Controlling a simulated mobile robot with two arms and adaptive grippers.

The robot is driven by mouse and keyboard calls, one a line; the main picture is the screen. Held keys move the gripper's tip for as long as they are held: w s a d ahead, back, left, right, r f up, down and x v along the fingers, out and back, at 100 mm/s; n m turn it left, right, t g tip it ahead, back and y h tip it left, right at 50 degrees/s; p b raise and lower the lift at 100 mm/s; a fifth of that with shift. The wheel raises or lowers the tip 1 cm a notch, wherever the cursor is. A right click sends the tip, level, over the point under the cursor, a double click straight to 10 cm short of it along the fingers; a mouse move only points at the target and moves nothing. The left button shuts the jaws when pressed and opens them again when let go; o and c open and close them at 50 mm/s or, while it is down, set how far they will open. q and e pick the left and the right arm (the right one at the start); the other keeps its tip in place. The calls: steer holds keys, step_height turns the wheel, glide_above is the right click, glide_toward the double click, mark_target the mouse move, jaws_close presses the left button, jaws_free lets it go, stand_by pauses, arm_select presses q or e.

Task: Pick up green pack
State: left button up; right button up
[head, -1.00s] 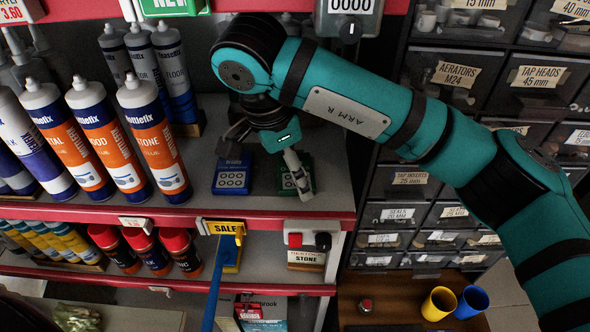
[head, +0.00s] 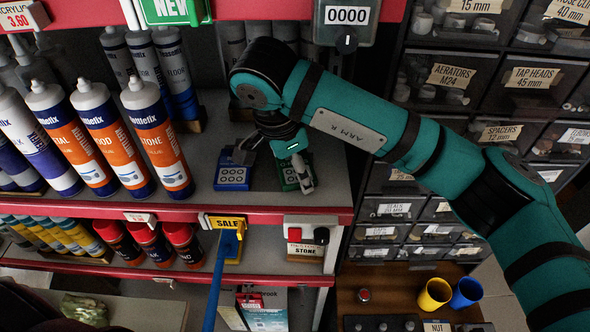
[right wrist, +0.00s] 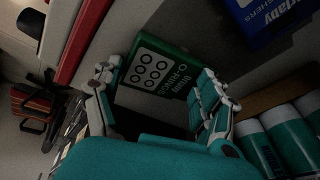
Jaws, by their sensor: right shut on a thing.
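The green pack (head: 289,178) stands on the upper shelf, to the right of the blue pack (head: 233,176), partly hidden behind my right gripper. In the right wrist view the green pack (right wrist: 150,72) shows its ringed face and O-rings lettering between my fingers. My right gripper (head: 303,176) is shut on the green pack, with one finger on each side of it in the right wrist view (right wrist: 160,92). I cannot tell whether the pack is clear of the shelf. My left gripper is not in view.
Large sealant tubes (head: 155,140) stand on the shelf at the left. Grey tubes (head: 176,75) stand behind. The red shelf edge (head: 200,213) runs below the packs. A drawer cabinet (head: 455,85) is at the right. Yellow (head: 433,294) and blue cups (head: 468,292) stand lower right.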

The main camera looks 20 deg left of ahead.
mark_target(292, 175)
stand_by(0.3)
steer(key=shift+r+b, duration=0.35)
steer(key=shift+c, duration=1.2)
step_height(292, 175, up, 2)
steer(key=shift+r+b, duration=0.1)
steer(key=shift+b, duration=0.55)
steer(key=shift+s+r+b, duration=0.1)
steer(key=shift+s+b, duration=0.25)
steer(key=shift+s, duration=0.3)
steer(key=s+b, duration=0.5)
steer(key=s, duration=1.1)
steer(key=shift+s+a+r, duration=0.15)
steer(key=shift+s, duration=0.2)
